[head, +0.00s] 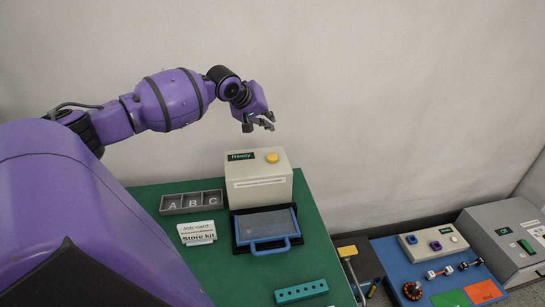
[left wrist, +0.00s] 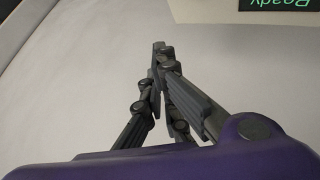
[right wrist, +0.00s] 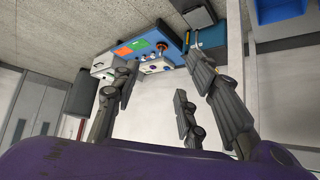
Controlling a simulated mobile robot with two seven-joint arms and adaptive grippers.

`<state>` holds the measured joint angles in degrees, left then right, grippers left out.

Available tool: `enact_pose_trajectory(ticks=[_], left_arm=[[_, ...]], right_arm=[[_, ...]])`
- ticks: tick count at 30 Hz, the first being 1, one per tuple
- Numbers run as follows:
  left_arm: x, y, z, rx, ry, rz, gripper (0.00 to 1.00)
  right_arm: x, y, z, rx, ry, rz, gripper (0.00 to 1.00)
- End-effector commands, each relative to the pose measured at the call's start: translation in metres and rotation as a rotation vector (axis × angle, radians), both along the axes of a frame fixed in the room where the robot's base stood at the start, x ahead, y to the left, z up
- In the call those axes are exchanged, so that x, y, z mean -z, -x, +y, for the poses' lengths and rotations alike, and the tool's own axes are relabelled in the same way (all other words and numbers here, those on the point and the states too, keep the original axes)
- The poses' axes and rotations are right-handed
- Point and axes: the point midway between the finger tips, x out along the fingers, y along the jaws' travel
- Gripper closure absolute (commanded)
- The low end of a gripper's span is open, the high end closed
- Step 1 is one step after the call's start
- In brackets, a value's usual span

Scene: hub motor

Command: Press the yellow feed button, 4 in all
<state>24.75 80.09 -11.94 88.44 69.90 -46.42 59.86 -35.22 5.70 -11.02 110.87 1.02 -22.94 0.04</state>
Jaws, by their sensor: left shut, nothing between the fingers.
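The yellow feed button (head: 272,158) sits on top of the cream box (head: 260,190), towards its right. A dark display with green letters (head: 241,156) on the box reads "Ready". My left gripper (head: 258,124) is shut and empty, in the air above the box and a little left of the button, not touching it. In the left wrist view the fingers (left wrist: 160,52) are together; the box corner with the display shows at the top right, and the button is out of sight. My right gripper (right wrist: 162,75) is open and empty, away from the box.
A blue-handled tray (head: 268,244) lies before the box. Left of it are a grey A-B-C bin (head: 192,202) and a job card (head: 197,233). A teal block with holes (head: 301,291) lies in front on the green table (head: 225,275). A blue work table (head: 395,264) stands right.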

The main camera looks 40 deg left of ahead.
Motion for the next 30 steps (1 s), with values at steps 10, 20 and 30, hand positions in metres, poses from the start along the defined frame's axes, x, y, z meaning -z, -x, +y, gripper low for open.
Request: enact_pose_trajectory(ticks=[10, 20, 30], left_arm=[[0.04, 0.001, 0.0, 0.001, -0.001, 0.011, 1.0], [0.077, 0.0, 0.0, 0.0, 0.003, 0.003, 1.0], [0.088, 0.0, 0.0, 0.0, 0.0, 0.0, 1.0]], right_arm=[[0.018, 0.013, -0.001, 0.004, 0.003, 0.031, 0.6], [0.023, 0.005, -0.003, 0.014, 0.005, 0.016, 0.6], [0.02, 0.003, -0.003, 0.018, 0.004, 0.007, 0.6]])
